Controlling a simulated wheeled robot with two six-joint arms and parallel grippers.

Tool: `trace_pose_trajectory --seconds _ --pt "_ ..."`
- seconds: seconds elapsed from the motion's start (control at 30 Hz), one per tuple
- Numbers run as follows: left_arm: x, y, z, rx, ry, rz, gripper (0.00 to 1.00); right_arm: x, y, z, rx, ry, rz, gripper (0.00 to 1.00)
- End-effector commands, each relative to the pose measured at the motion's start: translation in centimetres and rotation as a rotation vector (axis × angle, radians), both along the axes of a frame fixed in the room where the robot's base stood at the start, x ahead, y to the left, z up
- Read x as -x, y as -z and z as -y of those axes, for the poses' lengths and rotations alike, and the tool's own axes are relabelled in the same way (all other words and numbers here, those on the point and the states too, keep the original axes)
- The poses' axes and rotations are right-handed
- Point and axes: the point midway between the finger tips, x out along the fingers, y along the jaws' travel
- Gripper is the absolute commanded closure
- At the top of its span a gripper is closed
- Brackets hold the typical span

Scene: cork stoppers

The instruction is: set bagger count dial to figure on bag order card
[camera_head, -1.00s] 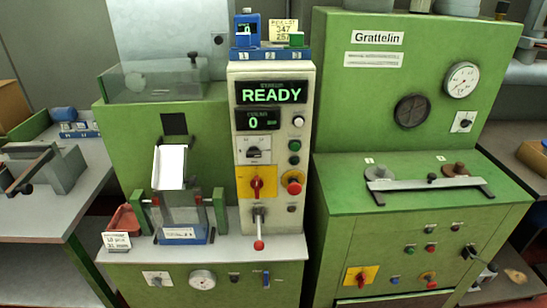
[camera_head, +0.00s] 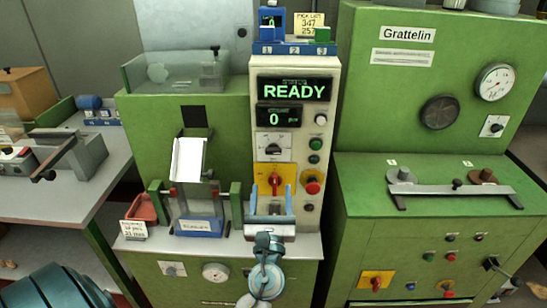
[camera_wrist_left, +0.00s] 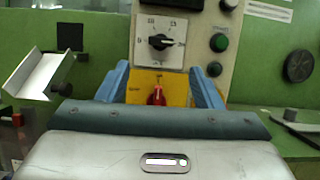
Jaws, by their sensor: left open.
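The count dial (camera_head: 273,148) is a black knob on a pale plate, on the upright control column (camera_head: 242,150). In the left wrist view the dial (camera_wrist_left: 160,42) has figures around it, too small to read surely; its knob lies about level. A white card (camera_head: 133,230) with small, unclear print stands at the bench's left front. My left gripper (camera_head: 271,193) is open and empty, in front of the yellow panel below the dial. Its blue fingers (camera_wrist_left: 157,82) flank the red switch (camera_wrist_left: 157,95) in the wrist view; contact cannot be told. My right gripper is out of view.
The screen (camera_head: 294,90) reads READY and the smaller display (camera_head: 278,116) reads 0. A red button (camera_head: 312,188) sits just right of the gripper. A tilted white chute (camera_head: 188,160) stands left. A yellow card (camera_head: 308,25) stands on top.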

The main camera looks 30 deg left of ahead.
Motion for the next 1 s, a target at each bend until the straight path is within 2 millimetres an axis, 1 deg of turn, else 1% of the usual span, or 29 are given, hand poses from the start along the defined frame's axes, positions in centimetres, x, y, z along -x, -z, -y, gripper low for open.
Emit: trace_pose_trajectory --seconds 0.1,0.2,0.33,0.47,0.6,0.7,0.83,1.0 --pt "-0.4 -0.6 0.0 -0.028 -0.005 -0.006 0.40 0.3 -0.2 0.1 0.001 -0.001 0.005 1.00" --pt "-1.0 -0.9 -0.4 -0.028 -0.004 -0.005 0.40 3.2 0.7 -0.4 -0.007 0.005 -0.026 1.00" --pt "-2.2 -1.6 -1.2 -0.028 -0.004 -0.005 0.40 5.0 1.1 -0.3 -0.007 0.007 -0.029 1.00" --pt "-4.4 -2.9 -2.5 -0.029 -0.004 -0.004 0.40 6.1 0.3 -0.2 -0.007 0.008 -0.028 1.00" --pt "-6.4 -3.7 -3.8 -0.026 -0.005 -0.004 0.40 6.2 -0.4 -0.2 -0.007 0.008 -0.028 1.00" --pt "-7.5 -4.0 -4.4 -0.025 -0.005 -0.006 0.40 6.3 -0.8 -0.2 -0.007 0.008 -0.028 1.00" --pt "-8.3 -4.2 -4.9 -0.022 -0.005 -0.005 0.40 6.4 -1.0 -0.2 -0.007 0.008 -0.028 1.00" --pt "-8.6 -4.3 -5.1 -0.022 -0.005 -0.005 0.40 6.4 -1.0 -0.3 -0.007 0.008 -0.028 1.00"
